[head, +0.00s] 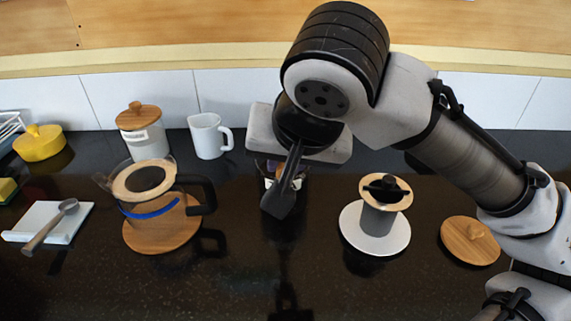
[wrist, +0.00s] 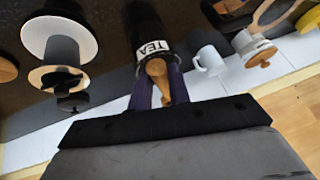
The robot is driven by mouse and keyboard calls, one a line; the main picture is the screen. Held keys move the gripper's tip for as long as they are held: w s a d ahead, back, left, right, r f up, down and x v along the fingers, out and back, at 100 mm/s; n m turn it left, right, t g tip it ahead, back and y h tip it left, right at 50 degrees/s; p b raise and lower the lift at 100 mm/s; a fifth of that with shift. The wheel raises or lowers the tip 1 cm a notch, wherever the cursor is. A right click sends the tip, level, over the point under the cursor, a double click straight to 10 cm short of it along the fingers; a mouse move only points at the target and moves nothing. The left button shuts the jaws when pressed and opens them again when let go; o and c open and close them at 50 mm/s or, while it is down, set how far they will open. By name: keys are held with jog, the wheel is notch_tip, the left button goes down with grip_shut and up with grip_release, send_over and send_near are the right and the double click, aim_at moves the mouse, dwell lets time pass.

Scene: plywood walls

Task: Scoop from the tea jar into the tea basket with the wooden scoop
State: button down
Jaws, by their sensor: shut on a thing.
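My gripper (head: 283,200) is in the middle of the counter, shut on the wooden scoop (wrist: 156,67), which shows between the fingers in the wrist view. The tea jar (wrist: 153,48), dark with a white "TEA" band, is right beyond the fingertips; in the head view the gripper mostly hides it. The scoop's bowl cannot be made out clearly, nor whether it is inside the jar. A grey cylinder with a wooden rim and black top piece, apparently the tea basket (head: 377,218), stands upright on a white saucer (head: 358,240) right of my gripper; it also shows in the wrist view (wrist: 62,50).
A glass teapot (head: 150,200) stands left on a wooden board. A spoon (head: 50,225) lies on a white rest at far left. A mug (head: 207,137), lidded canister (head: 143,135) and yellow pot (head: 40,145) stand behind. A wooden lid (head: 470,243) lies at right. The front counter is clear.

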jog(key=shift+s+r+p, duration=0.15)
jog(key=shift+r+p, duration=0.15)
jog(key=shift+r, duration=0.3)
jog(key=shift+s+r+p, duration=0.15)
jog(key=shift+r+p, duration=0.15)
jog(key=shift+r, duration=0.3)
jog(key=s+d+r+m+h+p, duration=0.1)
jog(key=s+d+m+p, duration=0.1)
jog(key=d, duration=0.4)
jog(key=s+d+r+m+h+p, duration=0.1)
jog(key=s+d+m+h+p, duration=0.1)
jog(key=s+d+m+p, duration=0.1)
jog(key=d+m+p, duration=0.1)
jog(key=d+p, duration=0.1)
jog(key=shift+s+d+r, duration=0.35)
jog(key=shift+d+r, duration=0.05)
